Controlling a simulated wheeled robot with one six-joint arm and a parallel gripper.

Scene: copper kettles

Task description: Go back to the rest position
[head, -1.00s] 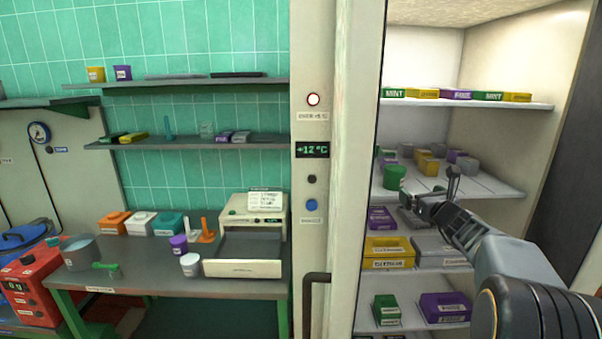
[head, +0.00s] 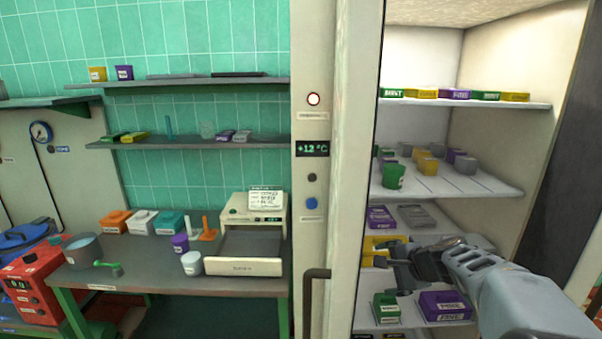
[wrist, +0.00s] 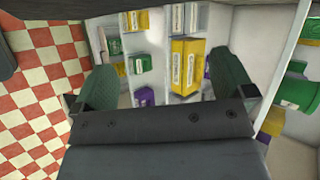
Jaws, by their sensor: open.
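My gripper (head: 385,257) is in front of the lower shelves of the open cold cabinet, at the right in the head view. Its jaws are apart and nothing shows between them. In the wrist view its two green-grey fingers stand wide apart, with a yellow box (wrist: 186,65) on a shelf beyond them. In the head view my gripper and forearm cover most of the yellow box (head: 377,243) and the shelf behind.
The cabinet's frame (head: 340,170) stands just left of my gripper. Shelves hold green and purple boxes (head: 445,306) below and small boxes above. A workbench (head: 160,278) with a grey pot (head: 82,250) and a white cup (head: 191,263) is at the left. Checkered floor (wrist: 40,75) is clear.

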